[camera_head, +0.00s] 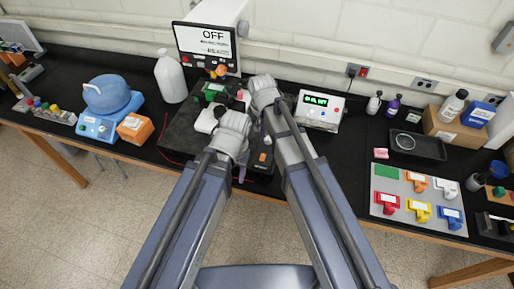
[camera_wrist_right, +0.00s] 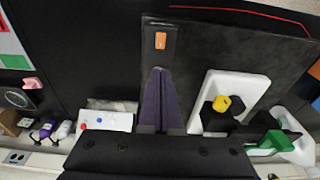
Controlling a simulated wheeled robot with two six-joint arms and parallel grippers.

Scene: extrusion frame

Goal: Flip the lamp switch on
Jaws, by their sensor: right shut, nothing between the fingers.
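The lamp switch is a small orange rocker (camera_wrist_right: 160,40) on a dark block on the dark board in the right wrist view. It also shows as an orange patch between my forearms in the head view (camera_head: 262,158). My right gripper (camera_wrist_right: 158,70) is shut and empty, its dark purple fingertips close to the rocker in the picture. I cannot tell whether they touch it. My left arm reaches to the same area in the head view, but its gripper is mostly hidden. A display (camera_head: 207,42) behind reads OFF.
A white box with a yellow and black knob (camera_wrist_right: 222,103) and a green part (camera_wrist_right: 268,142) are near the right gripper. A meter with green digits (camera_head: 318,110) stands right of my arms. A white bottle (camera_head: 170,78) stands left of them.

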